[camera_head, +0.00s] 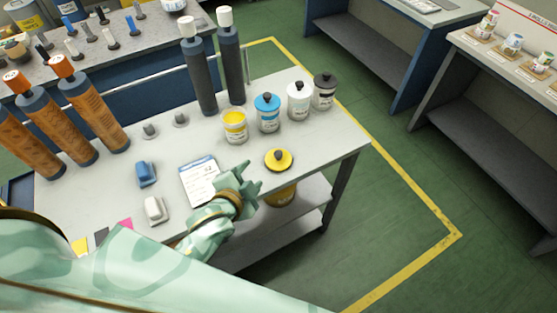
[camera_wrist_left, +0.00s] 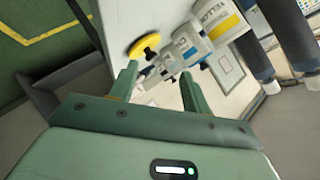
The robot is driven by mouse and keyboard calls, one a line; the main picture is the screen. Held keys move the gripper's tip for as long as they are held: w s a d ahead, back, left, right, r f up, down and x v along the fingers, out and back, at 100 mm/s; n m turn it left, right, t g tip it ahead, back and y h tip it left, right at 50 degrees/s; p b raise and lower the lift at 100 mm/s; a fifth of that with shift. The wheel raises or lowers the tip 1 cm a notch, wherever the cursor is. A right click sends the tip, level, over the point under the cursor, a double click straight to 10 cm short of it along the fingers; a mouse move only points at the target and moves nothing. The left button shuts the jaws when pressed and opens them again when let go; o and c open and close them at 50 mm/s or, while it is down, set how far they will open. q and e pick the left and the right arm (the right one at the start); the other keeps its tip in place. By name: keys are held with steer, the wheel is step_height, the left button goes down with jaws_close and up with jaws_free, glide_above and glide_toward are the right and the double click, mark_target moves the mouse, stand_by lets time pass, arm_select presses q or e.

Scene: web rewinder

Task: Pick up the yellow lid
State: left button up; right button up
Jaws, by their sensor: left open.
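The yellow lid (camera_head: 279,160) is a round disc with a dark knob, lying flat on the grey table near its front right edge. It also shows in the left wrist view (camera_wrist_left: 146,45), beyond the left finger's tip. My left gripper (camera_head: 249,178) is open and empty, just left of the lid and apart from it. Its two spread fingers show in the left wrist view (camera_wrist_left: 159,78), with nothing between them. An open jar with yellow contents (camera_head: 235,124) stands behind the lid, to its left. My right gripper is not in view.
Cyan-lidded (camera_head: 268,113), white-lidded (camera_head: 299,101) and dark-lidded (camera_head: 324,92) jars stand in a row behind the lid. Tall dark bottles (camera_head: 199,75) stand behind. A white label card (camera_head: 199,181) lies left of my gripper. A yellow container (camera_head: 283,195) is on the lower shelf.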

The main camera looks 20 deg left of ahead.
arm_select(q)
steer(key=s+d+r+n+h, duration=0.1)
steer(key=s+n, duration=0.1)
steer(key=n, duration=0.5)
steer(key=n+b, duration=0.2)
steer(key=b, duration=0.1)
glide_toward(276, 157)
steer(key=shift+t, duration=0.4)
steer(key=x, duration=0.5)
steer(key=shift+w+a+f, duration=0.1)
steer(key=shift+w+f, duration=0.05)
steer(key=shift+w, duration=0.25)
steer(key=shift+h, duration=0.3)
steer(key=b+x, duration=0.1)
steer(key=x, duration=0.1)
steer(key=b+x, duration=0.1)
steer(key=x, duration=0.2)
steer(key=shift+w+f, duration=0.1)
steer(key=shift+f, duration=0.3)
steer(key=shift+r, duration=0.1)
jaws_close()
